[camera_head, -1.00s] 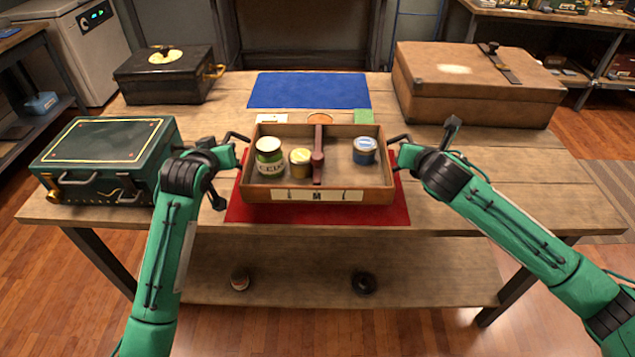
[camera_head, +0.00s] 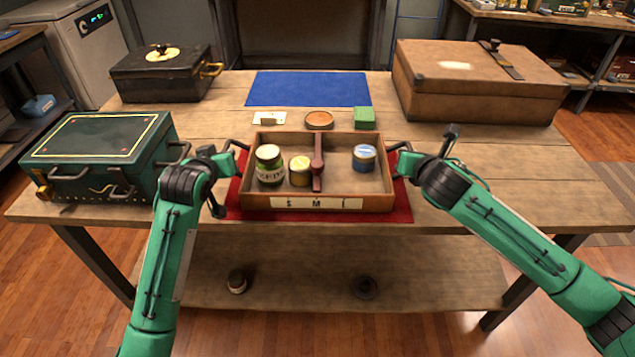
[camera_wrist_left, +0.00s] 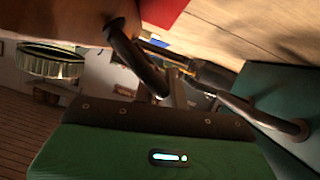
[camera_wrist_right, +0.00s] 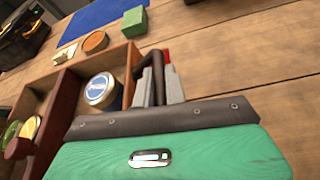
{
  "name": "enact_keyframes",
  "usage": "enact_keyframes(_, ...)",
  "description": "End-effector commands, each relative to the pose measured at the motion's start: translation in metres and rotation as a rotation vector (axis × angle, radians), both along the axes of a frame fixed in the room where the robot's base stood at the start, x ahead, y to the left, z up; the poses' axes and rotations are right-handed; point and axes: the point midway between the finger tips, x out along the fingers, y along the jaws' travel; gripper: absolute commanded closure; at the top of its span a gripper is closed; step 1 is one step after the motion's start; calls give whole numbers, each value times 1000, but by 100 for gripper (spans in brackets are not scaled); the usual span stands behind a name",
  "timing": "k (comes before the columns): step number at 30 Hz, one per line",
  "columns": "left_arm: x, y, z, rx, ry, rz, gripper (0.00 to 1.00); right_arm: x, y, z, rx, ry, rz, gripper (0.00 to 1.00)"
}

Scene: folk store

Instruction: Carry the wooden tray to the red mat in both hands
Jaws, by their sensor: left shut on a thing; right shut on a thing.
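The wooden tray (camera_head: 345,203) is over the red mat (camera_head: 403,205), which shows at both its sides. It looks level; I cannot tell whether its underside touches the mat. It holds a green-and-white can (camera_head: 268,165), a yellow-lidded can (camera_head: 300,172) and a blue can (camera_head: 364,159), with a red-brown centre bar (camera_head: 317,165). My left gripper (camera_head: 230,160) is shut on the tray's left dark handle (camera_wrist_left: 135,60). My right gripper (camera_head: 401,160) is shut on the right handle (camera_wrist_right: 157,62). The tray hides most of the mat.
A green box (camera_head: 95,150) stands close left of my left gripper. A black box (camera_head: 165,75) and brown case (camera_head: 480,85) stand farther back. Behind the tray are a card (camera_head: 269,118), orange disc (camera_head: 319,119), green block (camera_head: 365,118) and blue mat (camera_head: 310,89). The table's right side is clear.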

Motion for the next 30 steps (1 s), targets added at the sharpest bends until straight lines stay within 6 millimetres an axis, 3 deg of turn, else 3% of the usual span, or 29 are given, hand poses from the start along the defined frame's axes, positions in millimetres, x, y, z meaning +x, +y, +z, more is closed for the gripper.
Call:
enact_keyframes(5, 1, 4, -8, 4, -5, 6, 100, 2, -5, -8, -5, -3, -10, 100)
enact_keyframes(6, 0, 4, -7, 4, -1, 6, 81, 1, -5, -7, -5, 0, -10, 82)
enact_keyframes(9, 0, 3, -7, 4, 0, 5, 65, 1, -4, -7, -4, 1, -8, 66)
enact_keyframes(20, -4, 1, -5, 1, -1, 2, 65, 0, -1, -7, -1, 1, -3, 66)
enact_keyframes(30, -56, 7, 16, 2, -2, 1, 65, 0, 0, -7, 0, 0, -1, 66)
